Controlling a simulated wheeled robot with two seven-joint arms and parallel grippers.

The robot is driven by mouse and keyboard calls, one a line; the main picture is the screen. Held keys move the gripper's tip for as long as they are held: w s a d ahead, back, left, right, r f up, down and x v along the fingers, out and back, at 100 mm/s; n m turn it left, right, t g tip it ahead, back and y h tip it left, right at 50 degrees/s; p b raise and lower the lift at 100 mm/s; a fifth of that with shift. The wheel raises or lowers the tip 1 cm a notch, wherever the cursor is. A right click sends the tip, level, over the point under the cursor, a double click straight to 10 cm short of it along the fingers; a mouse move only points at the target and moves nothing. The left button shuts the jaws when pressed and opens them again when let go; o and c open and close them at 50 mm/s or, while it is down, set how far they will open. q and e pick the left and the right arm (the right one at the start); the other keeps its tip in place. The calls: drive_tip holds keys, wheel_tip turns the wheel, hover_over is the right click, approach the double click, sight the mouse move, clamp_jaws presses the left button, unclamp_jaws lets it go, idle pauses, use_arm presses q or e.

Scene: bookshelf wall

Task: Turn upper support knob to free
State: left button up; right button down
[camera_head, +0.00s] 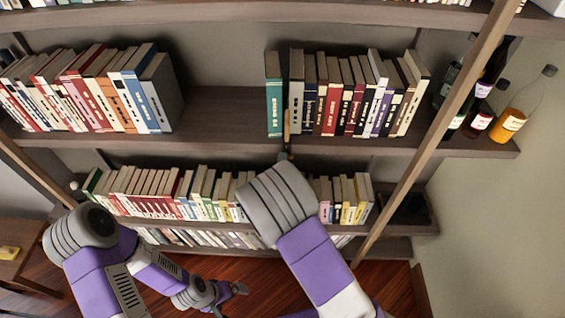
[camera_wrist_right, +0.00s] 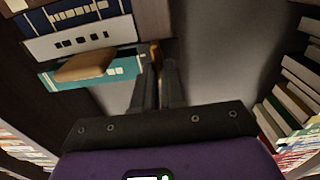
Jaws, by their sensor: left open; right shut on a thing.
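A small orange-brown piece, apparently the upper support knob (camera_wrist_right: 155,52), shows at the fingertips of my right gripper (camera_wrist_right: 161,80) in the right wrist view. The fingers are close together and shut on it. In the head view my right gripper (camera_head: 285,154) reaches the front edge of the upper shelf, below the gap between a teal book and a grey book. The knob's turn position is too small to tell. My left gripper (camera_head: 236,289) is open and empty, low over the floor.
The teal book (camera_head: 273,95) and grey book (camera_head: 296,88) stand beside the gap, with a book row to the right. A brown oblong piece (camera_wrist_right: 86,66) lies against the teal book. Bottles (camera_head: 515,112) stand at the shelf's right end. The shelf's middle (camera_head: 222,115) is clear.

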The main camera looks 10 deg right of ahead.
drive_tip(key=c, duration=1.2)
unclamp_jaws()
drive_tip(key=shift+s, duration=0.1)
drive_tip(key=v, duration=0.7)
drive_tip(key=shift+s, duration=0.25)
drive_tip(key=s+d+f+m+g+y, duration=0.15)
drive_tip(key=f+m+g, duration=0.25)
drive_tip(key=f, duration=0.6)
drive_tip(key=s+d+f+m+g+y, duration=0.1)
drive_tip(key=s+f+m+g+y, duration=0.2)
drive_tip(key=f, duration=0.6)
drive_tip(key=s+a+f+m+g+y+b, duration=0.1)
drive_tip(key=s+a+f+m+g+y, duration=0.1)
drive_tip(key=s+f+m+g, duration=0.3)
drive_tip(key=s+a+f+m+g+y, duration=0.2)
drive_tip(key=s+f+m+g, duration=0.3)
drive_tip(key=s, duration=0.5)
drive_tip(key=shift+a+m+y+b, duration=0.3)
drive_tip(key=shift+a+y+b, duration=0.05)
drive_tip(key=shift+a, duration=0.15)
